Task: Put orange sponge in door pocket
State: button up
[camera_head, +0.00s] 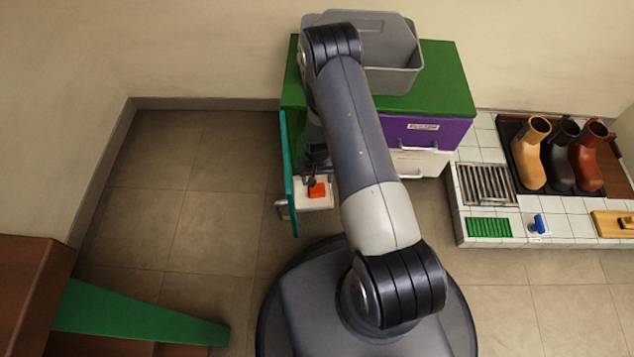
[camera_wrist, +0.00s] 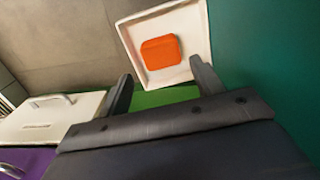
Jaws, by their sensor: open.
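The orange sponge (camera_head: 317,190) lies flat in the white door pocket (camera_head: 318,206), on the inner side of the open teal door (camera_head: 289,180). In the wrist view the sponge (camera_wrist: 161,50) rests inside the pocket (camera_wrist: 136,33), clear of my fingers. My gripper (camera_wrist: 160,85) is open and empty, with its fingertips near the pocket's edge. In the head view my gripper (camera_head: 315,178) is beside the sponge, partly hidden by my arm.
A green-topped cabinet (camera_head: 445,75) with a purple drawer (camera_head: 425,131) and a white drawer (camera_head: 420,163) stands behind. A grey bin (camera_head: 395,78) sits on it. Boots (camera_head: 530,155) stand on a tray on the tiled bench (camera_head: 510,222) at right. Floor at left is clear.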

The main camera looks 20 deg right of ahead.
jog(key=shift+r+p, duration=0.4)
jog(key=shift+r, duration=1.45)
jog(key=shift+s, duration=0.1)
